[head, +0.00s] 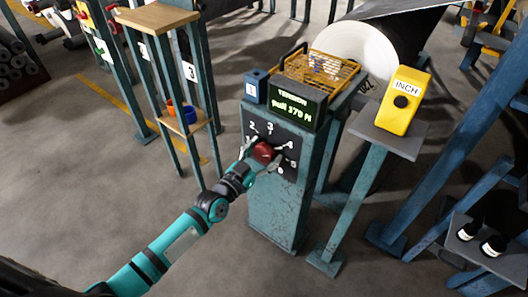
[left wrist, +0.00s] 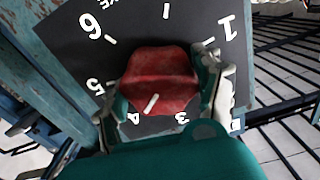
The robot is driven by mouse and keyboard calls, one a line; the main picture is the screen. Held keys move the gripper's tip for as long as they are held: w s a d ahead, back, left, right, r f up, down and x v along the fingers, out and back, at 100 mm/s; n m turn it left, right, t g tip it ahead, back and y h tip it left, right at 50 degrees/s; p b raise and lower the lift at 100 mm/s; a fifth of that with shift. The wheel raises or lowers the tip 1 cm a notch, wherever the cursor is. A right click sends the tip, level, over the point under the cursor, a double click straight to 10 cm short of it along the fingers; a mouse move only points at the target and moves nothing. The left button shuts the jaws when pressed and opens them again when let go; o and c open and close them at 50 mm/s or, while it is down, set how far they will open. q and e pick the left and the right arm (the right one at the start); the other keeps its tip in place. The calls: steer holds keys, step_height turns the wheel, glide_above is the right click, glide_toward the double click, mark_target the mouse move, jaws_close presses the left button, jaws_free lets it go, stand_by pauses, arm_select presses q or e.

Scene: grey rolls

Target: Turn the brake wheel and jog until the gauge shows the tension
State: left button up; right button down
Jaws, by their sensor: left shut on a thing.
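The red brake wheel (head: 263,152) sits on a black dial plate (head: 290,137) with white numbers, on the front of a teal pedestal (head: 272,208). My left gripper (head: 262,157) is shut on the wheel, with a finger on each side. The left wrist view shows the red wheel (left wrist: 160,80) between the fingers, its white mark pointing between 4 and 3. The tension gauge (head: 293,104) on top of the pedestal shows green text that seems to read 370 with words too small to be sure of. The yellow INCH box (head: 403,100) with a black button stands on a post at right. My right gripper is not in view.
A yellow wire basket (head: 318,72) stands behind the gauge, with a big pale roll (head: 355,50) beyond. A wooden-topped stand (head: 157,18) with red and blue cups is at left. Blue frame beams and a shelf with dark round items (head: 480,238) are at right.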

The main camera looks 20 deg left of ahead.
arm_select(q)
steer(key=shift+n, duration=0.4)
steer(key=shift+n+p, duration=0.3)
steer(key=shift+n, duration=2)
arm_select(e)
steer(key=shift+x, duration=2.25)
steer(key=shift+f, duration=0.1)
arm_select(q)
steer(key=o, duration=1.2)
steer(key=shift+c, duration=0.2)
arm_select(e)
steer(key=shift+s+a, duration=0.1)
arm_select(q)
steer(key=v, duration=1.2)
